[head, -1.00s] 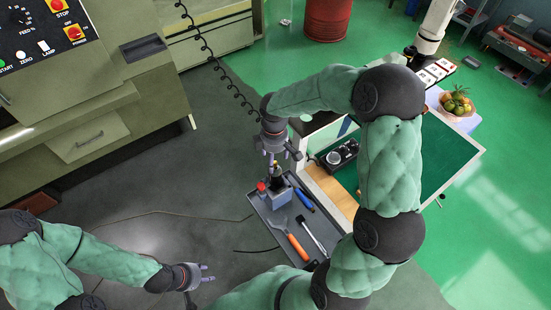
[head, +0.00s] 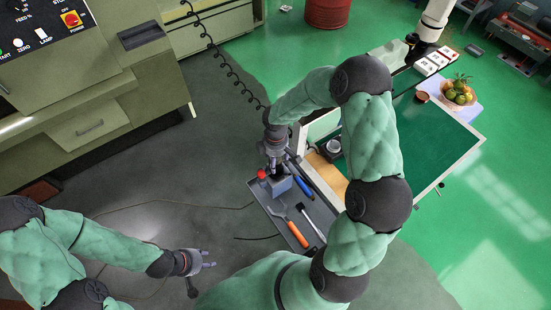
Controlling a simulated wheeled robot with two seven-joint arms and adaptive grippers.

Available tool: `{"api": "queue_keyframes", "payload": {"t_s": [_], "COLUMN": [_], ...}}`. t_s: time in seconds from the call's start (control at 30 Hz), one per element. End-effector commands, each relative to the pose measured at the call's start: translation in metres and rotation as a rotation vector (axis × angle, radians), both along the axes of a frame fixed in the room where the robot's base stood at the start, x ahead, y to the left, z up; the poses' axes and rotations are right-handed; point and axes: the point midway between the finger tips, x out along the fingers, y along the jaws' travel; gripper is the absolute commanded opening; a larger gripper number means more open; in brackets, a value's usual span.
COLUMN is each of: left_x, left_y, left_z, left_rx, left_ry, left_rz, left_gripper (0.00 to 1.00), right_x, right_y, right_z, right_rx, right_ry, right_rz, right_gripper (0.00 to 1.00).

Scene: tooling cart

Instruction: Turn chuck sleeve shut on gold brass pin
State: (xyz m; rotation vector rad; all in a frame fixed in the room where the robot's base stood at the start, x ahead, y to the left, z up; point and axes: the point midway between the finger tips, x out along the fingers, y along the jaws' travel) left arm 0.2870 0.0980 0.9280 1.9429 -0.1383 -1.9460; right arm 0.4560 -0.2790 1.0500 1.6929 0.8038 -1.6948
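A grey-blue block fixture (head: 281,186) stands in the dark tray (head: 268,202) on the side of the cart. A small red knob (head: 262,175) shows at its left. My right gripper (head: 273,164) points down right above the block, at the place of the chuck. The gripper and wrist hide the chuck sleeve, and I cannot make out the gold brass pin. Whether the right fingers are closed around the sleeve is too small to tell. My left gripper (head: 207,258) is open and empty over the floor, left of the tray and well apart from it.
The tray also holds an orange-handled tool (head: 298,234), a black-and-white tool (head: 312,224) and a blue-handled tool (head: 303,188). A machine (head: 90,95) fills the upper left.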

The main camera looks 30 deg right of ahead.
Motion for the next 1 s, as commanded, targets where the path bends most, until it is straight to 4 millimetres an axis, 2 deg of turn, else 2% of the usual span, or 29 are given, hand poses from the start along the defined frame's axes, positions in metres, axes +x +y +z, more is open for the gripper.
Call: {"api": "queue_keyframes", "payload": {"t_s": [0.23, 0.27, 0.4, 0.47, 0.77, 1.0], "left_x": [0.000, 0.000, 0.000, 0.000, 0.000, 0.000], "left_y": [0.000, 0.000, 0.000, 0.000, 0.000, 0.000], "left_z": [0.000, 0.000, 0.000, 0.000, -0.003, -0.017], "left_rx": [0.000, 0.000, 0.000, 0.000, 0.000, 0.000], "left_ry": [0.000, 0.000, 0.000, 0.000, 0.000, 0.000], "left_rz": [0.000, 0.000, 0.000, 0.000, 0.000, 0.000], "left_gripper": [0.40, 0.40, 0.40, 0.40, 0.40, 0.40], "right_x": [0.000, 0.000, 0.000, 0.000, 0.000, 0.000], "right_y": [0.000, 0.000, 0.000, 0.000, 0.000, 0.000], "right_z": [-0.001, -0.001, -0.001, -0.001, -0.001, -0.004], "right_rx": [0.000, 0.000, 0.000, 0.000, 0.001, -0.001], "right_ry": [0.000, 0.000, 0.000, 0.000, -0.001, -0.001], "right_rz": [0.000, 0.000, -0.001, 0.000, -0.020, -0.126], "right_gripper": [0.72, 0.69, 0.29, 0.15, 0.15, 0.15]}}
